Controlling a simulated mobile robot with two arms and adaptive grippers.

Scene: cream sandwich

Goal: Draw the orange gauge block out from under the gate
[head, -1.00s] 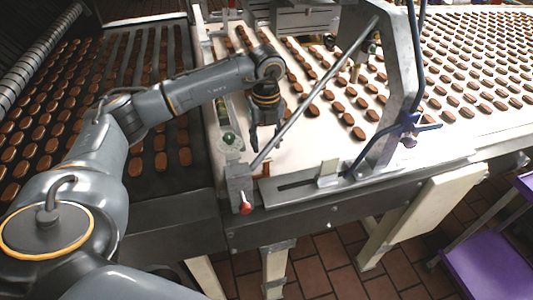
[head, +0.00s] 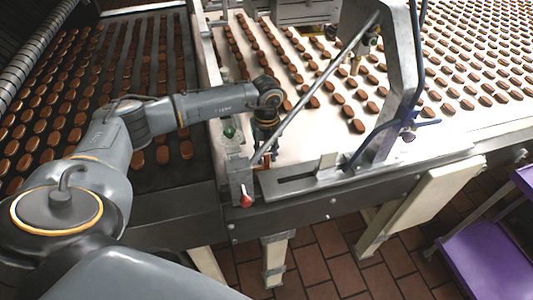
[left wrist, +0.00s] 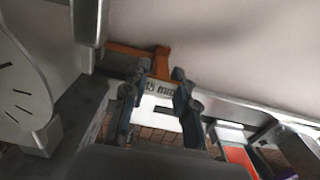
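In the left wrist view the orange gauge block (left wrist: 128,48) lies on the pale belt surface. It runs from beside a metal upright (left wrist: 89,22) at upper left to a short tab between my fingertips. Whether its far end is under the gate is hidden there. My left gripper (left wrist: 161,72) is open, with one finger on each side of the tab and a gap showing. In the head view my left gripper (head: 264,150) points down at the belt's near left corner, partly behind a slanted metal rod (head: 315,92). The right gripper is not in view.
The slanted rod and a grey bracket arm (head: 402,85) stand right of my left gripper. A slotted metal plate (head: 290,188) and a red knob (head: 246,200) sit at the near edge. Rows of brown biscuits (head: 357,126) cover the belt. A purple cart (head: 490,255) stands at lower right.

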